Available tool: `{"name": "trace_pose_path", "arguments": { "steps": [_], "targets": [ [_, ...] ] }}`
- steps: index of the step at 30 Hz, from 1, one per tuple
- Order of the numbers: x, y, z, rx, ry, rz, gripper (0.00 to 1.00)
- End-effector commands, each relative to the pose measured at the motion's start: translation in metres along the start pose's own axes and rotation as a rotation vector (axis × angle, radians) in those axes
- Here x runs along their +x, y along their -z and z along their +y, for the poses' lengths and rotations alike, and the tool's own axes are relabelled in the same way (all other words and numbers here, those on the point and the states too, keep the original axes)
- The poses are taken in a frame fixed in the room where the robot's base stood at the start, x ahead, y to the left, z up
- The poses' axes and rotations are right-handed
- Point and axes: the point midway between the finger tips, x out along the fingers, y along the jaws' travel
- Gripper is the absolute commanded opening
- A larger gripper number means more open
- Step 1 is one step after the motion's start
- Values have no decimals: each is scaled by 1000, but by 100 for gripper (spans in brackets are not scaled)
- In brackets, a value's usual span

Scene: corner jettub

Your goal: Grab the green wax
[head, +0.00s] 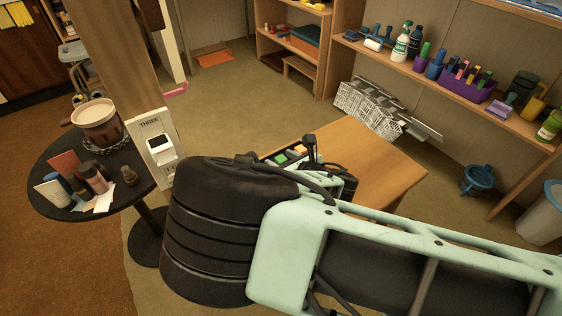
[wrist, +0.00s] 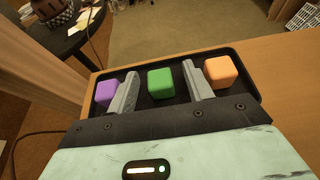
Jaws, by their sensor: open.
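The green wax (wrist: 160,82) is a small green block in a black tray (wrist: 240,65), between a purple block (wrist: 107,93) on the left and an orange block (wrist: 220,71) on the right. My gripper (wrist: 160,90) is open above the tray, one finger on each side of the green block, with a gap to it on both sides. I cannot tell how high the fingertips are above the tray. In the head view the green block (head: 280,158) shows in the tray, partly hidden by my arm.
The tray lies on a wooden table (head: 375,160). A round dark table (head: 45,205) with a pot (head: 97,122) and bottles stands at the left. Shelves (head: 460,95) with bottles and a purple caddy (head: 465,84) stand at the back right. A wooden post (head: 125,60) rises at the left.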

Motion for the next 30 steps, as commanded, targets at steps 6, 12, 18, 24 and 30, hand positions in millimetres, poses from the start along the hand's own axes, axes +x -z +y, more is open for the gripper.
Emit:
{"name": "trace_pose_path", "arguments": {
  "steps": [6, 12, 18, 24, 30],
  "targets": [
    [0, 0, 0, 0, 0, 0, 4],
    [0, 0, 0, 0, 0, 0, 3],
    [-4, -10, 0, 0, 0, -2, 3],
    [-19, -45, 0, 0, 0, -2, 3],
    [-32, -78, 0, -1, 0, -1, 3]
  ]
}}
